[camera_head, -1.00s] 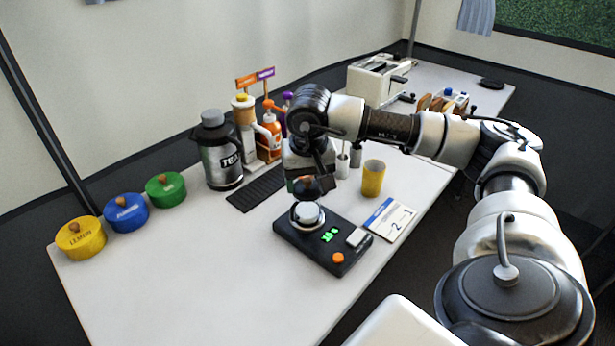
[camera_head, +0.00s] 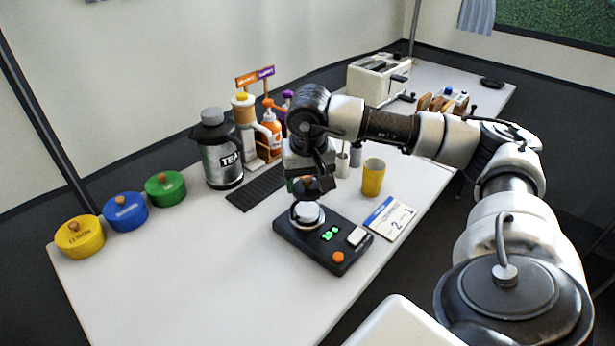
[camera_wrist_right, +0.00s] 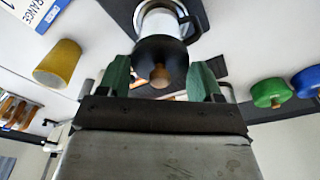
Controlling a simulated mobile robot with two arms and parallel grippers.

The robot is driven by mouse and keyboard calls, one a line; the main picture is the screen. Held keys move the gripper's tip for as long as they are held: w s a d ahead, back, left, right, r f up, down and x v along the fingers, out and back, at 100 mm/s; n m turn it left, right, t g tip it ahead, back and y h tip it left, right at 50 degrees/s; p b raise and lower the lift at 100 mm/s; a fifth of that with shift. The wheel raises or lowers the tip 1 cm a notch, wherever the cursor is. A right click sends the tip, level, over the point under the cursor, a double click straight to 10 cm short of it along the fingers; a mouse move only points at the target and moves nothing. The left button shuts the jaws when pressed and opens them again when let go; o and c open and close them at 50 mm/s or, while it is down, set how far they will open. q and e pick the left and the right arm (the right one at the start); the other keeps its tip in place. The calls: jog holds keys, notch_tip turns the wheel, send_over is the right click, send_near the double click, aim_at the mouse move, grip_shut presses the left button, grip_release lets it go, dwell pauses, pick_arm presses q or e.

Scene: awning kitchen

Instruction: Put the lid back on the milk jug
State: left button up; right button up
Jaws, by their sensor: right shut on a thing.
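The milk jug (camera_head: 307,214) stands upright on a black scale (camera_head: 325,241); its white top shows in the head view. In the right wrist view the jug (camera_wrist_right: 163,20) is pale metal with a dark handle. My right gripper (camera_head: 310,184) is above the jug. In the wrist view its green fingers (camera_wrist_right: 158,64) are on both sides of the dark round lid (camera_wrist_right: 165,52), which has a wooden knob, and are shut on it. The lid is held over the jug and partly covers it there; I cannot tell whether they touch. My left gripper is not in view.
A yellow cup (camera_head: 373,178) and a number card (camera_head: 390,218) are right of the scale. A black TEA flask (camera_head: 218,150), a dark ribbed mat (camera_head: 258,188) and bottles stand behind left. Yellow, blue and green lidded pots line the left. The front left of the table is clear.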

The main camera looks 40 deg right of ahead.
dwell(0.4)
dwell(0.5)
jog(key=o, duration=1)
jog(key=shift+o, duration=0.4)
jog(key=shift+r, duration=0.1)
jog(key=shift+r, duration=0.15)
